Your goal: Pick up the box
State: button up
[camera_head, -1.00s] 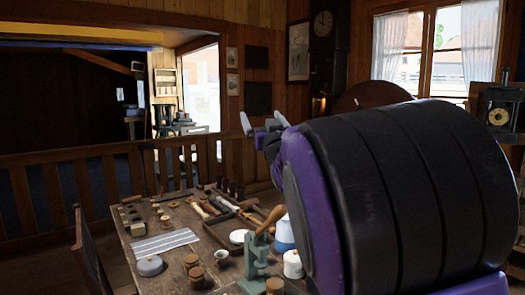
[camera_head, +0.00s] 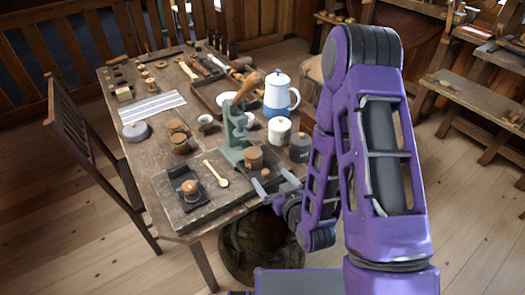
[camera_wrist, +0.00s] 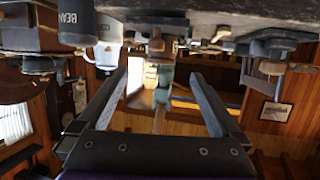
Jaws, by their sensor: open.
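No single thing is clearly the box. Small round wooden containers that may be lidded boxes stand on the table: one (camera_head: 253,158) near my gripper, by the foot of a green press (camera_head: 232,130), and a pair (camera_head: 180,143) farther left. My gripper (camera_head: 274,182) is open and empty at the table's near right edge, just short of the nearest container. The wrist view is upside down; there my open fingers (camera_wrist: 158,76) point toward the green press (camera_wrist: 164,78), with nothing held between them.
A dark canister (camera_head: 299,148), a white canister (camera_head: 279,131) and a blue-white pot (camera_head: 281,95) stand close to my gripper's far side. A wooden spoon (camera_head: 216,173) and a small dark stand (camera_head: 187,188) lie left. A chair (camera_head: 85,145) stands at the left. A round dark stool-like thing (camera_head: 262,250) is below.

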aim_at(257, 162)
jog(key=b+x, duration=0.6)
jog(key=x, duration=0.5)
jog(key=shift+w+a+f+b, duration=0.15)
jog(key=shift+w+a+b, duration=0.1)
jog(key=shift+b, duration=0.15)
jog(key=shift+r+x, duration=0.2)
jog(key=shift+x, duration=0.7)
jog(key=shift+r+x, duration=0.15)
jog(key=shift+x, duration=0.75)
jog(key=shift+r+x, duration=0.2)
jog(key=shift+x, duration=0.65)
jog(key=shift+w+a, duration=0.1)
jog(key=shift+w, duration=0.05)
jog(key=shift+c, duration=0.3)
jog(key=c, duration=1.4)
jog(key=shift+c, duration=0.2)
jog(key=shift+r, duration=0.1)
